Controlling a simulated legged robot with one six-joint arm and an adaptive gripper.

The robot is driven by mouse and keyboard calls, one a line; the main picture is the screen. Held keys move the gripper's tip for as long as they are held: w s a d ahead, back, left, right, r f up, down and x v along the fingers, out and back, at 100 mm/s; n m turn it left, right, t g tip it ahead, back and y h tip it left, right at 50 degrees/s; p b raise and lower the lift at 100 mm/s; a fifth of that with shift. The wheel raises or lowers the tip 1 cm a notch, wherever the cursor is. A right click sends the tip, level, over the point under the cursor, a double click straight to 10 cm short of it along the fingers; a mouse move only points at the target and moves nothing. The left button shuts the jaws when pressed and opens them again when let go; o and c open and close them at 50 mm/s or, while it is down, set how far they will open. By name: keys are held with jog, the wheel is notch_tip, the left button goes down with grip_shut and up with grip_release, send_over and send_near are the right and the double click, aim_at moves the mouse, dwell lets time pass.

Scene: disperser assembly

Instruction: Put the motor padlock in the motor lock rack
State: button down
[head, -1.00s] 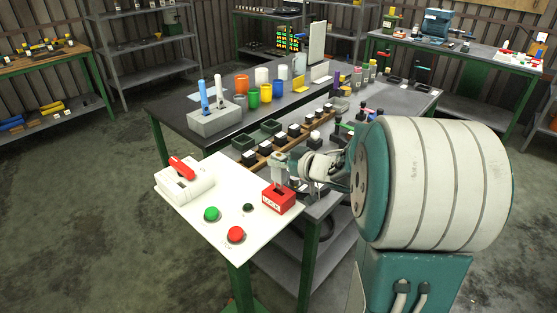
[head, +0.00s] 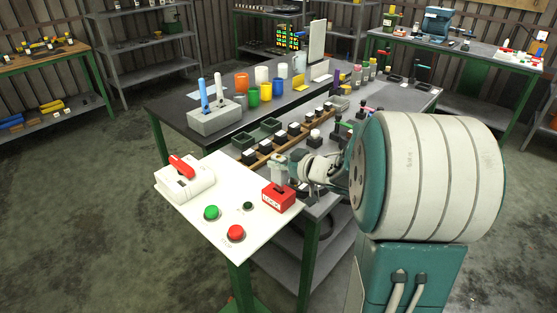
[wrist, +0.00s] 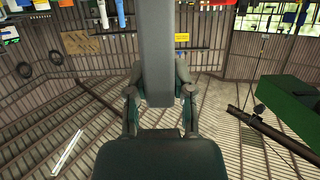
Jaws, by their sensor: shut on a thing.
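A red box (head: 278,199) with white lettering, which looks like the motor lock rack, stands at the right edge of the white panel (head: 226,204). My gripper (head: 281,183) is low over the top of this box, at the end of my arm. A small dark piece shows between them, likely the motor padlock, too small to make out clearly. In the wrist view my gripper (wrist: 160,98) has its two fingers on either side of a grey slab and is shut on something. I cannot tell how far the padlock is into the box.
The white panel carries a white switch box with a red lever (head: 182,167), a green button (head: 211,213) and a red button (head: 236,233). Behind it, the bench holds a wooden strip with several black-and-white pieces (head: 277,140), coloured cups (head: 253,97) and a grey block (head: 214,121).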

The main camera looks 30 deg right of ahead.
aim_at(285, 173)
jog(key=shift+f, duration=1.5)
jog(key=shift+c, duration=2)
grip_release()
jog(key=shift+s, duration=0.1)
jog(key=v, duration=1.1)
jog(key=shift+s+d, duration=0.15)
jog(key=shift+s, duration=0.2)
jog(key=shift+r, duration=0.2)
